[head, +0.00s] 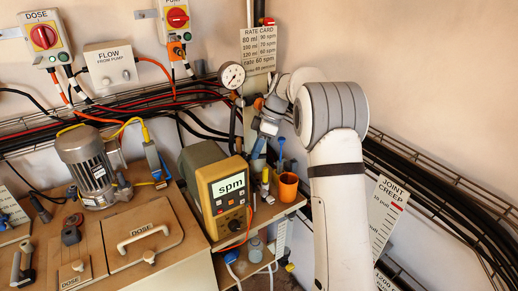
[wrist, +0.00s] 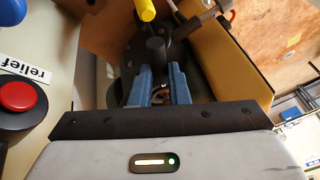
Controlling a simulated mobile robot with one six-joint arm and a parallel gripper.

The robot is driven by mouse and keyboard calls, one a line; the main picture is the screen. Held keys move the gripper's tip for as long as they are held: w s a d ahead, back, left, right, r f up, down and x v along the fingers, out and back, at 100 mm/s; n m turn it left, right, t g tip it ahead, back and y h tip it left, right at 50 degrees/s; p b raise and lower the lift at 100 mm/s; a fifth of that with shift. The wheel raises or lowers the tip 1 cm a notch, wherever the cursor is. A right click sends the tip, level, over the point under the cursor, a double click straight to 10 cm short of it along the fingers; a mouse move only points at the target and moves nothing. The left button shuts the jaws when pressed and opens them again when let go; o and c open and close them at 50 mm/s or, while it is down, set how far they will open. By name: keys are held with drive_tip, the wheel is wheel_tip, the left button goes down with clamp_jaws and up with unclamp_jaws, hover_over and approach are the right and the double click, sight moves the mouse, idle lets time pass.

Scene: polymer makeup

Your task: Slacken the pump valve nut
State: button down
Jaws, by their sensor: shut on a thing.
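My gripper (head: 257,150) points down at the shelf behind the yellow spm meter (head: 225,195). In the wrist view, its two blue fingers (wrist: 158,92) are shut on a dark, round-ended upright piece (wrist: 155,50). This piece stands over a dark round base. I cannot tell whether it is a tool handle or part of a valve, and its lower end is hidden. A grey finned motor (head: 90,165), seemingly the pump's, stands on the bench at left with small fittings beside it. I cannot make out the valve nut.
An orange cup (head: 287,186) stands on the shelf, close right of my gripper. A yellow-handled item (head: 265,182) is beside it. A round gauge (head: 232,75) and cables line the wall. The wrist view shows a red button (wrist: 17,95) at left and a yellow panel (wrist: 238,65) at right.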

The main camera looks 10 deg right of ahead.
drive_tip(key=shift+w+r, duration=0.2)
drive_tip(key=shift+w, duration=0.05)
drive_tip(key=c, duration=1.7)
unclamp_jaws()
drive_tip(key=shift+f, duration=0.1)
